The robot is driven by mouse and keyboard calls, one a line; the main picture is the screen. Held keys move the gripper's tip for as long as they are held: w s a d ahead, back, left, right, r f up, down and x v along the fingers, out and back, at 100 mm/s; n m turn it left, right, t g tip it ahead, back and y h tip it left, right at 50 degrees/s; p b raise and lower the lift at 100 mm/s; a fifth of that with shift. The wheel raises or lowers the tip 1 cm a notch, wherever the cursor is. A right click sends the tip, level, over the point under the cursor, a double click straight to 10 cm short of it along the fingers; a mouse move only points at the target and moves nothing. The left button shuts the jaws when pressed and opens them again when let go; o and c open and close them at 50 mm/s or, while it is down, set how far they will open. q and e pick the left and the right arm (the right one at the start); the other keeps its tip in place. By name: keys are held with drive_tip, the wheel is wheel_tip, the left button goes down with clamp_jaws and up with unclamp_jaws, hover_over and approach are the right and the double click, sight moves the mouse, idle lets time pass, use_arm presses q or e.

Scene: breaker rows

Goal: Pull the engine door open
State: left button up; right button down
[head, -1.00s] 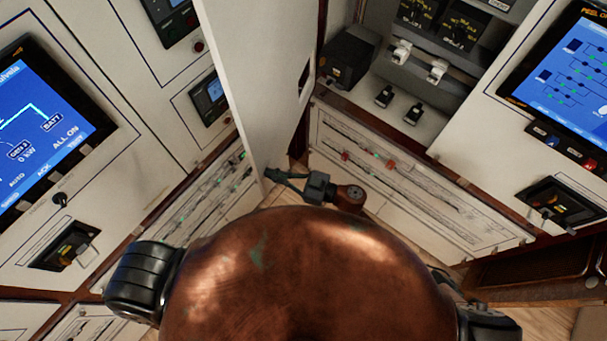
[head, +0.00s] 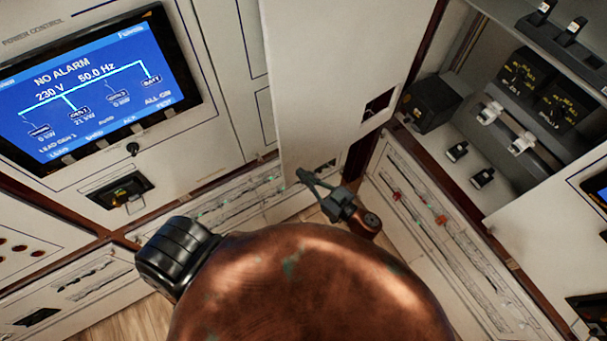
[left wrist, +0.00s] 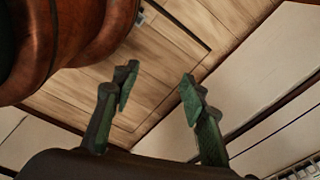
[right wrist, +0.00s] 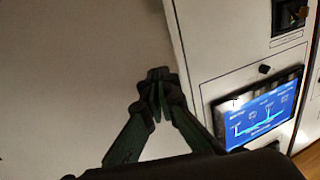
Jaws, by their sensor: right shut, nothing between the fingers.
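The engine door appears to be the tall white panel (head: 325,75) standing swung out in the head view, with a dark square cutout near its right edge. My right gripper (head: 304,178) is by the lower end of this panel. In the right wrist view its fingers (right wrist: 157,82) are closed together with nothing between them, in front of the panel's plain pale face (right wrist: 70,70). Whether they touch it I cannot tell. My left gripper (left wrist: 157,88) shows in the left wrist view, open and empty above the wooden floor. It is hidden in the head view.
A cabinet wall with a blue display (head: 100,88) is at the left. Right of the door, an open recess holds black breakers (head: 525,85) and white-tipped switches. Low white panels (head: 425,205) run along the base. Wooden floor (left wrist: 150,75) lies below my left gripper.

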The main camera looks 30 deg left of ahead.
use_arm(q)
drive_tip(key=shift+s, duration=0.55)
use_arm(e)
drive_tip(key=s+v, duration=0.2)
drive_tip(key=v, duration=1.1)
drive_tip(key=shift+s, duration=0.3)
